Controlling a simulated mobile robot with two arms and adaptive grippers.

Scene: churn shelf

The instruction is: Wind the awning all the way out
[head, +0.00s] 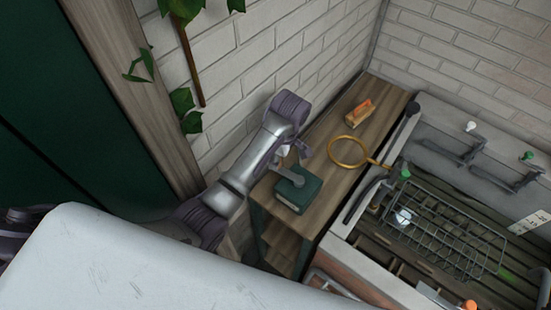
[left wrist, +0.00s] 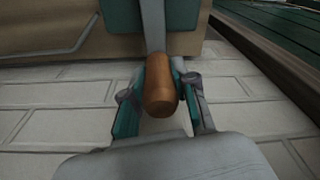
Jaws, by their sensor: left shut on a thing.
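A dark green box (head: 300,193) with a grey crank arm (head: 287,174) sits on the wooden shelf beside the brick wall. My left gripper (head: 290,156) reaches down to it from above. In the left wrist view, my left gripper (left wrist: 160,108) is shut on an orange-brown wooden handle (left wrist: 160,92), with a finger on either side. The handle is at the end of the grey crank arm (left wrist: 153,28), and the green box (left wrist: 190,14) is behind it. The awning cannot be made out in either view. My right gripper is not in view.
A brass ring with a handle (head: 349,139) and a wooden block with an orange top (head: 358,115) lie on the shelf (head: 325,135). To the right stands a grey-walled unit with a wire rack (head: 455,240). A leafy plant (head: 190,60) hangs by the wall.

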